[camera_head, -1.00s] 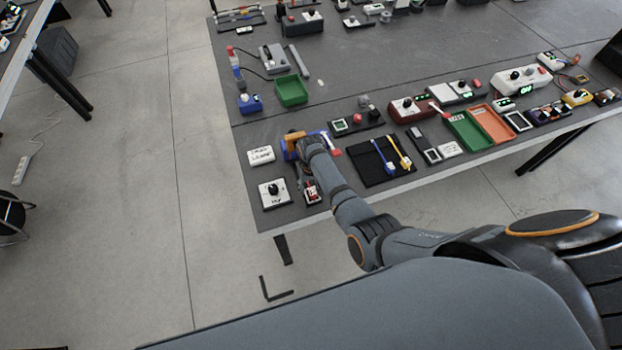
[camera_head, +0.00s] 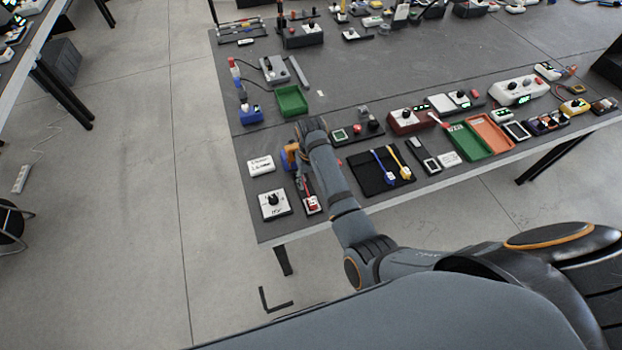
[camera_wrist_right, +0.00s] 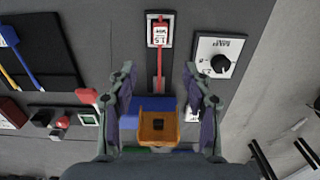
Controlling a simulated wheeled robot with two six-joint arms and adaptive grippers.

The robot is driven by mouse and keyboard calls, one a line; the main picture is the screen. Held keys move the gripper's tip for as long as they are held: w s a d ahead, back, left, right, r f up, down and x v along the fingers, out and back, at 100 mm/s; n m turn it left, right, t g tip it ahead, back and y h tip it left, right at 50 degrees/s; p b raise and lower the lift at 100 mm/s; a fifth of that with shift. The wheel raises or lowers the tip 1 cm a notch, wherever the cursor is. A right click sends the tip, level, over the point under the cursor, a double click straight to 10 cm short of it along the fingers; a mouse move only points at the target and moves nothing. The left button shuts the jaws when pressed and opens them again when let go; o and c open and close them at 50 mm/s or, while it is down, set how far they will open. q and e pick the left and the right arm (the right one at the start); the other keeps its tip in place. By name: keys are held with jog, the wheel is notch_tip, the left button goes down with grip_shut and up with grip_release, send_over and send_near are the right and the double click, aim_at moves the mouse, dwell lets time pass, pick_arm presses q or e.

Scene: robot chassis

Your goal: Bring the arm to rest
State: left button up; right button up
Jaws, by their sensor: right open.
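My right gripper (camera_head: 300,174) is over the near left corner of the grey table (camera_head: 225,145), largely hidden by its own wrist and forearm in the head view. In the right wrist view my right gripper (camera_wrist_right: 162,95) has its two fingers wide apart, with nothing gripped. An orange and blue device (camera_wrist_right: 157,127) shows between and below the fingers; its orange part (camera_head: 289,155) shows beside the wrist in the head view. My left gripper is not in view.
A black mat (camera_head: 364,179) with blue and yellow tools is to the right. A green tray (camera_head: 292,101) stands beyond.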

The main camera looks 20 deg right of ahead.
dwell(0.3)
jog(key=s+d+t, duration=0.1)
jog(key=s+d, duration=0.6)
jog(key=s, duration=0.2)
jog(key=s+d+r+t, duration=0.2)
jog(key=s+r+t, duration=0.1)
jog(key=s+r, duration=0.65)
jog(key=s+d+f+g+b, duration=0.1)
jog(key=s+d+f+b, duration=0.15)
jog(key=f, duration=1.45)
jog(key=s+d+f+g+b, duration=0.1)
jog(key=s+f+b, duration=0.15)
jog(key=f, duration=1.55)
jog(key=s+f+b, duration=0.3)
jog(key=s+f, duration=1.4)
jog(key=f, duration=0.1)
jog(key=shift+d+g+h, duration=0.3)
jog(key=shift+g+h, duration=0.1)
